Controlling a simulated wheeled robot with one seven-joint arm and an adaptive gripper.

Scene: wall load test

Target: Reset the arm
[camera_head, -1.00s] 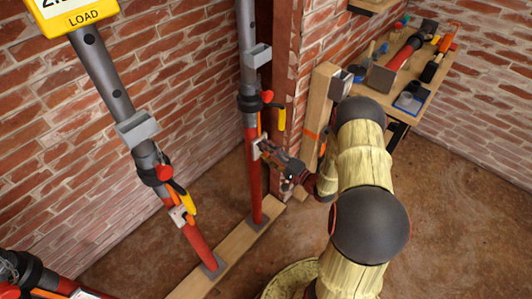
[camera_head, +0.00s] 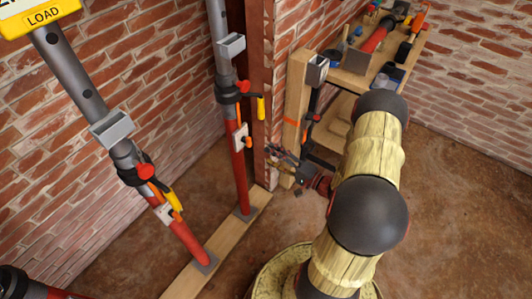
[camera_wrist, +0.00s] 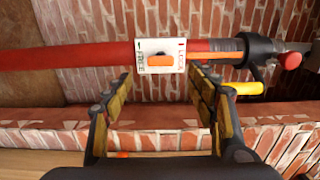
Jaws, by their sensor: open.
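My gripper (camera_head: 276,157) is open and empty, to the right of the middle red and grey prop (camera_head: 239,172) and apart from it. In the wrist view, the two fingers of my gripper (camera_wrist: 161,82) are spread below the prop, which crosses the picture sideways. A white plate (camera_wrist: 145,48) on the prop carries the words FREE and LOCK and an orange lever (camera_wrist: 160,61). The plate also shows in the head view (camera_head: 241,138). My arm reaches in from the lower right.
A second prop (camera_head: 185,237) stands to the left, with a yellow LOAD display (camera_head: 40,17) above. Both stand on a wooden plank (camera_head: 225,233). A wooden post (camera_head: 294,117) and a tool bench (camera_head: 393,75) are close on the right. Open floor (camera_head: 465,210) lies right.

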